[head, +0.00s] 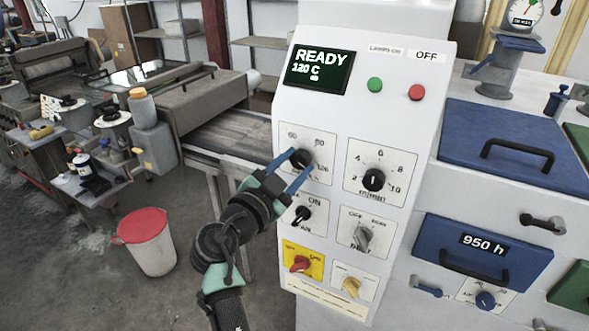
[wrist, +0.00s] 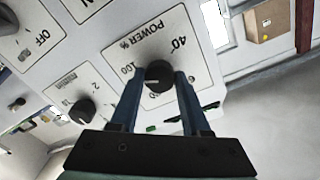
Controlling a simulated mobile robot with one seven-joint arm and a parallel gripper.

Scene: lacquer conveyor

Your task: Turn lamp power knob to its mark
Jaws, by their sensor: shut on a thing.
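The lamp power knob (head: 302,157) is a round black knob on a white scale plate at the upper left of the control panel. My gripper (head: 300,161) reaches it from the lower left, with its blue fingers on both sides of it. In the wrist view the knob (wrist: 158,73) sits between the fingertips, and my gripper (wrist: 159,79) is shut on it. The plate (wrist: 150,45) reads "POWER %", with 40 and 100 legible there. The fingers cover part of the scale. I cannot make out the knob's pointer or a target mark.
The panel display (head: 318,70) reads READY, 120 C. The m/min knob (head: 373,180) is right of the power knob. A black ON knob (head: 301,215), a grey selector (head: 362,239) and a red switch (head: 300,263) lie below. Green (head: 375,84) and red (head: 416,92) buttons are above.

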